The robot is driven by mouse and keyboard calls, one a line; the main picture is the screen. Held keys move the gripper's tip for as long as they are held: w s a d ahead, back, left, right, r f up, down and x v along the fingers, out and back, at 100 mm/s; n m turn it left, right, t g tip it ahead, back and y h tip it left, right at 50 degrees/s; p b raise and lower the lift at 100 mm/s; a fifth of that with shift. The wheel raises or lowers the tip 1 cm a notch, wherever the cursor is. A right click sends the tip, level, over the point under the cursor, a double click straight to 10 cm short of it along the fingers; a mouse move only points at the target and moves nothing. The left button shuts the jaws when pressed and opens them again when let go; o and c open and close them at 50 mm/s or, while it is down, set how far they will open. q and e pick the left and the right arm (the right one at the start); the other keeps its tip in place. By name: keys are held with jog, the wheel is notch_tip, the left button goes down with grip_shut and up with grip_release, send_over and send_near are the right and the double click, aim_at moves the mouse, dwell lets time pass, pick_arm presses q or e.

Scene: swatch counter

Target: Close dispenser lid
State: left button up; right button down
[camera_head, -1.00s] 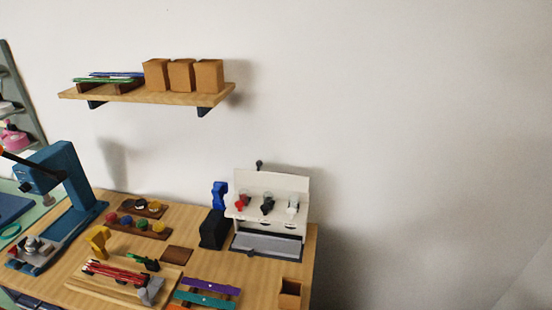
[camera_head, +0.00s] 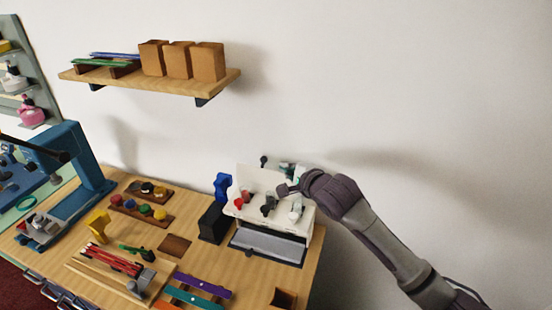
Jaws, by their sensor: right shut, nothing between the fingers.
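The white dispenser (camera_head: 240,212) stands at the back right of the wooden counter. Its white lid (camera_head: 255,178) is raised, standing up at the back above a row of red, black and white nozzles. My right gripper (camera_head: 284,187) is at the upper right part of the lid, its arm coming in from the right. It is shut and empty. It covers part of the lid, and I cannot tell whether it touches it. My left gripper is not in view.
A black block (camera_head: 212,224) with a blue item (camera_head: 222,185) stands left of the dispenser. A grey tray (camera_head: 268,246) lies at its front. A wooden shelf (camera_head: 150,86) with brown boxes hangs above. Purple and teal strips lie at the front.

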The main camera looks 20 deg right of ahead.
aim_at(276, 173)
jog(key=p+x, duration=0.2)
jog(key=x, duration=0.5)
jog(key=shift+w+d, duration=0.1)
jog(key=shift+w, duration=0.1)
jog(key=shift+w+f, duration=0.3)
jog(key=shift+w, duration=0.35)
jog(key=shift+f, duration=0.1)
